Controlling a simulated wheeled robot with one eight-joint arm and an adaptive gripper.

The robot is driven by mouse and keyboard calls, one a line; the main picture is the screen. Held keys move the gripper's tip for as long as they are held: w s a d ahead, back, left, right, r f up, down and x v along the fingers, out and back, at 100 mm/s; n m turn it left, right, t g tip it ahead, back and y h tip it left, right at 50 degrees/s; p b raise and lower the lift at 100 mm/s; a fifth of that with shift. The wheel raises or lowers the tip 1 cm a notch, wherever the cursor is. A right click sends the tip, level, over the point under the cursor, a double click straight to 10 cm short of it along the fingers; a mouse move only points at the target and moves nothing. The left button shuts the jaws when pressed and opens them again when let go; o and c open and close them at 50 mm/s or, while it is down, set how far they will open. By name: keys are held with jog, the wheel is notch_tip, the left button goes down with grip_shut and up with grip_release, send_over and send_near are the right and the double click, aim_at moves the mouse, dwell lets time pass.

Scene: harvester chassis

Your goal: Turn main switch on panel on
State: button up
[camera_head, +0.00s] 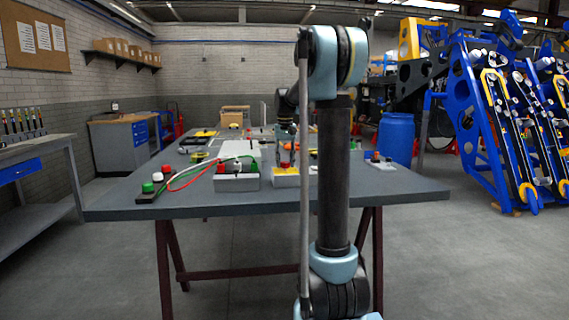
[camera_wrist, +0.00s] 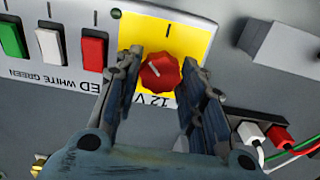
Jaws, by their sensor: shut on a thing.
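The main switch is a round red knob (camera_wrist: 160,73) on a yellow plate (camera_wrist: 180,32) marked "12 V" in the wrist view. A short white line on the knob points to the upper left of the picture, and a black mark is on the plate above it. My gripper (camera_wrist: 162,70) has one finger on each side of the knob and is shut on it. In the head view the panel box (camera_head: 286,182) stands near the table's front edge, with my gripper (camera_head: 286,158) above it.
Green, white and red buttons (camera_wrist: 48,44) are left of the plate in the wrist view. White and red plugs with cables (camera_wrist: 252,135) are at lower right. In the head view, a grey box (camera_head: 236,183) stands just left of the panel on the table (camera_head: 400,191).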

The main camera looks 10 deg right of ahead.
aim_at(285, 162)
jog(key=m, duration=0.4)
jog(key=shift+m, duration=0.3)
jog(key=m, duration=0.4)
dwell(0.3)
jog(key=o, duration=1)
jog(key=shift+o, duration=0.2)
notch_tip(285, 162, up, 12)
jog(key=shift+w, duration=0.1)
